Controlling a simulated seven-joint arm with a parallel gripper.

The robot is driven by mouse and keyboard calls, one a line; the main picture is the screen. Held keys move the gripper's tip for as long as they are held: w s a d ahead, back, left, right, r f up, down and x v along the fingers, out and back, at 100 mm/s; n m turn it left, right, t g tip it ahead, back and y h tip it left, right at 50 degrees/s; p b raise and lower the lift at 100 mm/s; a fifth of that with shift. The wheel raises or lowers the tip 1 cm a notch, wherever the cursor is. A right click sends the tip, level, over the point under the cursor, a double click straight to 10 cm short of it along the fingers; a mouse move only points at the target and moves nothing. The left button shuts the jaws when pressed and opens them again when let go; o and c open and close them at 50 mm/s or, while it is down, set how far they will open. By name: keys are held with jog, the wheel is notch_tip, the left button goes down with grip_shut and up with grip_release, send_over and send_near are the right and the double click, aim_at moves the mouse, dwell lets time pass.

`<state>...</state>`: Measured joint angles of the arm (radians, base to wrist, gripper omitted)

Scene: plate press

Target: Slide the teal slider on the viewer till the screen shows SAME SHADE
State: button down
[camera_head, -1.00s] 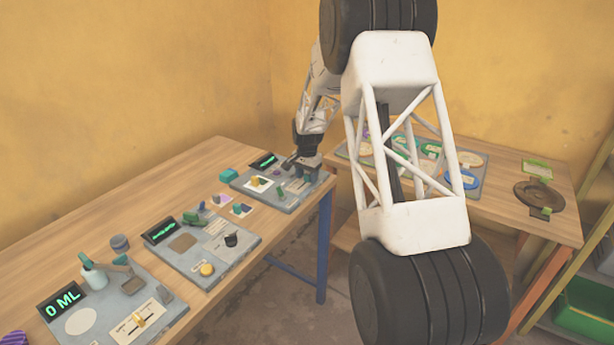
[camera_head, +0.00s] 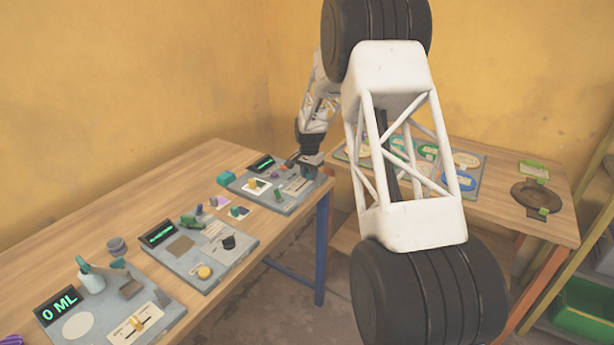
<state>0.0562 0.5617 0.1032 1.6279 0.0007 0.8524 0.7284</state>
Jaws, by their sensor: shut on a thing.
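The viewer (camera_head: 262,201) is the grey board at the far end of the left table. Its small dark screen (camera_head: 262,163) shows green text too small to read. My gripper (camera_head: 308,173) is over the right part of the viewer, at the far end of a pale slotted strip (camera_head: 297,186). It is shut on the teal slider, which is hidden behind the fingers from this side.
A white card with yellow and green pieces (camera_head: 255,187) lies on the viewer's left part, with a teal block (camera_head: 226,178) beside it. Two other boards with screens stand nearer; one reads 0 ML (camera_head: 60,307). My large arm links cover the middle.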

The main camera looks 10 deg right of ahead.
jog(key=shift+w+d, duration=0.1)
jog(key=c, duration=0.9)
grip_release()
jog(key=shift+r, duration=0.1)
jog(key=shift+r, duration=3.8)
